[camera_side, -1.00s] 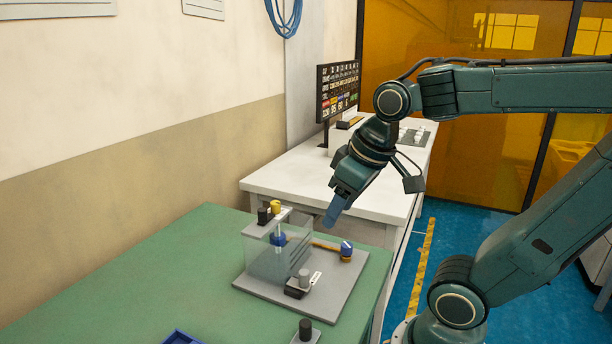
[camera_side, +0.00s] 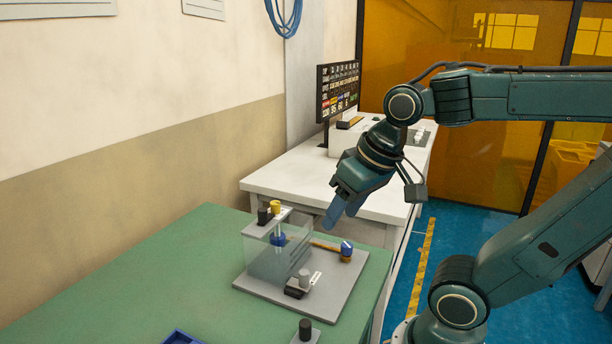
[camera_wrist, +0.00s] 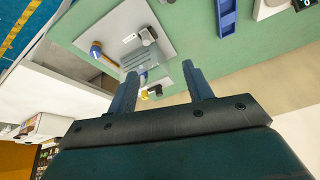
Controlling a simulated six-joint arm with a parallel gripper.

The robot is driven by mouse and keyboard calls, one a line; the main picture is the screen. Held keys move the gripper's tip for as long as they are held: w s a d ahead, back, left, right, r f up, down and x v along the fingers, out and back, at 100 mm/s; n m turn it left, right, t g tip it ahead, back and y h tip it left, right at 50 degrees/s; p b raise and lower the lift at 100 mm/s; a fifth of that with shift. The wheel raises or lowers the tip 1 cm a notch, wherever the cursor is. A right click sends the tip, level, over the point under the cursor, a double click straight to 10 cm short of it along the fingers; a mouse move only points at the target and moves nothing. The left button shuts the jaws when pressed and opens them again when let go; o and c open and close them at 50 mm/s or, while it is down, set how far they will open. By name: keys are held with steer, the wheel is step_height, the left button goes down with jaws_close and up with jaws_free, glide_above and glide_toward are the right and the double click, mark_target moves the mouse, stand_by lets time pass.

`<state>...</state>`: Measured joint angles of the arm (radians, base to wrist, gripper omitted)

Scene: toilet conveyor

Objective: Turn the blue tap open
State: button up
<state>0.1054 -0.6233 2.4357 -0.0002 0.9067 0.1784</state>
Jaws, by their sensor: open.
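The blue tap (camera_side: 346,248) sits on a brass pipe at the back right of a grey base plate (camera_side: 330,294). In the wrist view the tap (camera_wrist: 96,50) is at the upper left, beyond my left finger. My gripper (camera_side: 343,212) is open and empty, its blue fingers pointing down, above and apart from the tap. In the wrist view my gripper (camera_wrist: 160,85) has its two fingers spread, with nothing between them. A clear tank (camera_side: 272,256) stands beside the tap on the plate.
Black and yellow knobs (camera_side: 276,207) top the tank. A grey cylinder on a dark block (camera_side: 300,282) stands in front. A blue tray (camera_wrist: 226,18) lies on the green table (camera_side: 150,290). A white bench with a monitor (camera_side: 338,92) stands behind.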

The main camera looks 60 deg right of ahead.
steer(key=w+d+f+m+g, duration=0.1)
steer(key=w+d+m+g, duration=0.1)
steer(key=w+d+m, duration=0.35)
steer(key=m+g, duration=0.3)
steer(key=m, duration=1.1)
glide_above(347, 245)
step_height(347, 245, down, 8)
steer(key=shift+d+r+y, duration=0.1)
steer(key=shift+r+y, duration=0.1)
steer(key=shift+y, duration=0.1)
steer(key=shift+f, duration=0.1)
steer(key=shift+f, duration=6.8)
steer(key=c, duration=1)
